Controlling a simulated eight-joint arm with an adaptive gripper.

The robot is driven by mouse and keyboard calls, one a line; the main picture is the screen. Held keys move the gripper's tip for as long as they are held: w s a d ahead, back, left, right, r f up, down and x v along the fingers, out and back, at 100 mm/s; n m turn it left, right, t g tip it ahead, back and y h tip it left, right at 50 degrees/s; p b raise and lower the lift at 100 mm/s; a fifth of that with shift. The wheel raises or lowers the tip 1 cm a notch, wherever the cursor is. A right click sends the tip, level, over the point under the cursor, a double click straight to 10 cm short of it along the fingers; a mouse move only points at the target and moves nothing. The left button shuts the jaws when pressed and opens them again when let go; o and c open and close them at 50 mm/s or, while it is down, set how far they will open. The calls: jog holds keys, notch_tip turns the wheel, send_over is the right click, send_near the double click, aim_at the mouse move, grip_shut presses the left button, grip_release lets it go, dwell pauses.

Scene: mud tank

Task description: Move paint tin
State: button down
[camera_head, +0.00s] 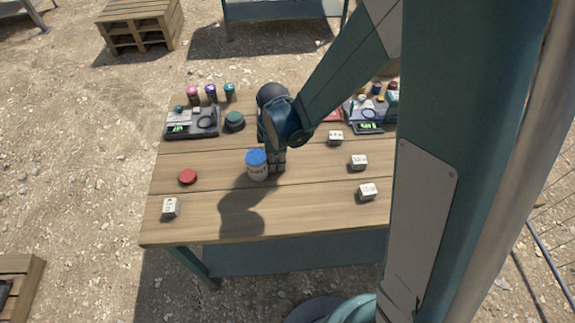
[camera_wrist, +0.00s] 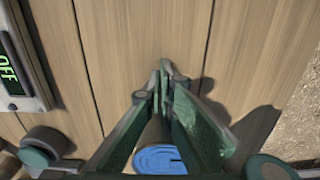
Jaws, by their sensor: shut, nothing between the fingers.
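My gripper (camera_head: 278,165) points down just to the right of the tin. In the wrist view my gripper (camera_wrist: 166,72) has its fingertips together with nothing between them. The tin is outside the fingertips; I cannot tell whether the gripper touches it.
Several white marked blocks stand around, including one at right (camera_head: 368,192) and one front left (camera_head: 171,207). A red button (camera_head: 188,177) lies left of the tin. A device with a display (camera_head: 192,123) and a dark green knob (camera_head: 235,121) are behind. The front middle is clear.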

aim_at(252, 155)
jog(key=a+b, duration=0.2)
jog(key=a, duration=0.9)
jog(key=shift+a, duration=0.35)
jog(key=shift+d, duration=0.15)
jog(key=shift+d, duration=1.9)
notch_tip(252, 155, up, 10)
jog(key=shift+p, duration=0.65)
